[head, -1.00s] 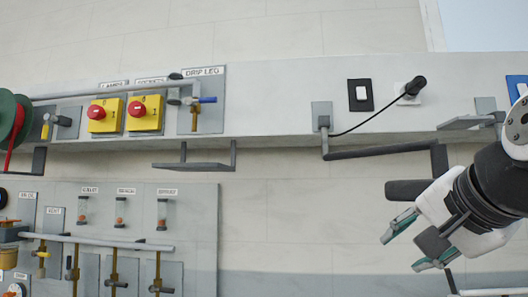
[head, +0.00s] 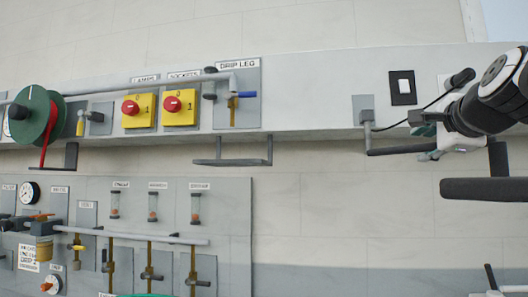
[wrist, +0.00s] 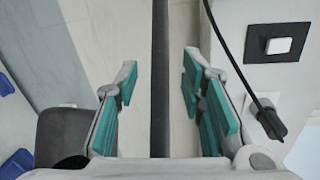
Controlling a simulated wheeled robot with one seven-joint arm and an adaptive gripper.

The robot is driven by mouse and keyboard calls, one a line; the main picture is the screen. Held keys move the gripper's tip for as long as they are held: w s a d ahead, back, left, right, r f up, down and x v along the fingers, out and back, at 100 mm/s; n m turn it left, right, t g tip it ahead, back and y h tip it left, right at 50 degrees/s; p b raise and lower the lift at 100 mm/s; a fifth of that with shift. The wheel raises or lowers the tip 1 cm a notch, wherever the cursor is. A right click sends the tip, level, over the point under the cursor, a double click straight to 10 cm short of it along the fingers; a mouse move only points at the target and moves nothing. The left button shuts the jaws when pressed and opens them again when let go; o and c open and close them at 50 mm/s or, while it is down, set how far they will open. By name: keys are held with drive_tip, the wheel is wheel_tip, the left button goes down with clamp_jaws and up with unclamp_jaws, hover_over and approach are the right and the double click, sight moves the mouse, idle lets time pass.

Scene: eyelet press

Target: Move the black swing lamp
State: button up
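The black swing lamp hangs from a grey wall bracket (head: 367,110) at the right of the head view. Its thin dark arm (head: 395,150) runs right behind my gripper to a short post, and its thick black head (head: 485,189) lies level below my wrist. My gripper (head: 427,139) is at the lamp's arm. In the wrist view, the dark arm (wrist: 160,80) runs between my open teal-padded fingers, with a gap showing on each side. A dark rounded part (wrist: 65,138), apparently the lamp head, shows at lower left. My gripper hides part of the lamp's arm in the head view.
A black plug (wrist: 270,122) with a cable is close right of my fingers, near a black-framed switch (head: 403,87). A small grey shelf bracket (head: 232,163), yellow switch boxes (head: 180,108) and a green reel (head: 36,114) are farther left. Wall below the lamp is clear.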

sight(421, 147)
drive_tip(key=shift+x, duration=2.2)
clamp_jaws()
